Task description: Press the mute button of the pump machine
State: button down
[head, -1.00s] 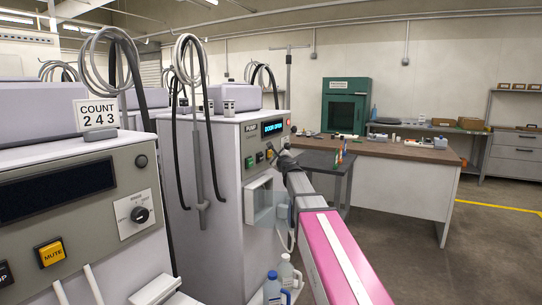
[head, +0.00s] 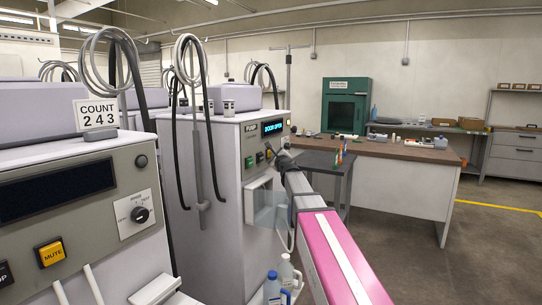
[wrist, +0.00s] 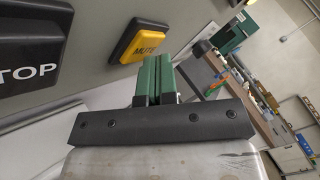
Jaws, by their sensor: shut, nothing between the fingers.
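The pump machine (head: 226,165) is a white cabinet with a lit "DOOR OPEN" display, in the middle of the head view. Its yellow mute button (wrist: 138,40) sits in a dark frame at the top of the wrist view, right of a black STOP button (wrist: 30,45). My gripper (wrist: 153,62) has its green fingers shut together with nothing between them. The fingertips are close to the mute button's lower right edge; I cannot tell whether they touch. In the head view my gripper (head: 284,152) is at the panel's right side, small and partly hidden by my arm.
A nearer machine (head: 90,205) with a "COUNT 243" sign and its own MUTE button stands at left. An open clear door (head: 270,205) hangs below the pump panel. Jugs (head: 278,285) stand low in front. A dark cart (head: 322,160) and wooden-topped bench (head: 395,150) lie behind.

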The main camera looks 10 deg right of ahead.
jog(key=shift+s+d, duration=0.1)
jog(key=shift+d, duration=0.05)
jog(key=shift+s+d, duration=0.4)
jog(key=shift+d, duration=0.2)
dwell(0.3)
jog(key=shift+s+d, duration=0.7)
jog(key=shift+d, duration=0.35)
jog(key=shift+s+d, duration=0.7)
jog(key=shift+d, duration=0.3)
